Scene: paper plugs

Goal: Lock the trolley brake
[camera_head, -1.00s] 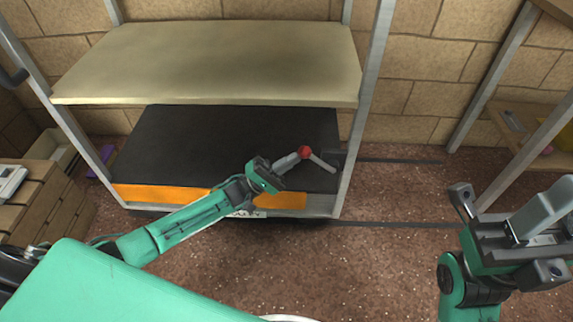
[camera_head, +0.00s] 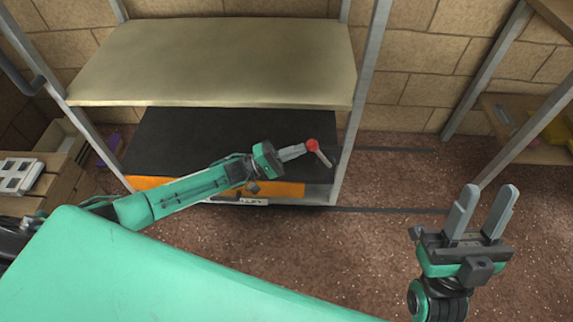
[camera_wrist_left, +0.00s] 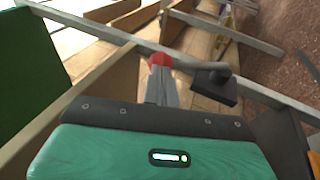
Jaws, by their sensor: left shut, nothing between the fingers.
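The trolley has a beige upper shelf (camera_head: 215,60) and a black lower deck (camera_head: 190,125) with an orange front strip (camera_head: 285,189). Its brake lever shows a red knob (camera_head: 312,145) and a short grey rod beside the right front post. My left gripper (camera_head: 303,150) is shut and empty, its fingertips right at the knob's left side; I cannot tell whether they touch. In the left wrist view the knob (camera_wrist_left: 158,60) sits just beyond the fingertips, with a dark bracket (camera_wrist_left: 217,84) to its right. My right gripper (camera_head: 483,212) is open and empty, fingers up, well right of the trolley.
A wooden shelf unit (camera_head: 525,145) stands at the right. Wooden boxes (camera_head: 40,190) stand at the left. A brick wall (camera_head: 425,60) is behind the trolley. The brown floor (camera_head: 390,180) between trolley and right unit is clear apart from dark strips.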

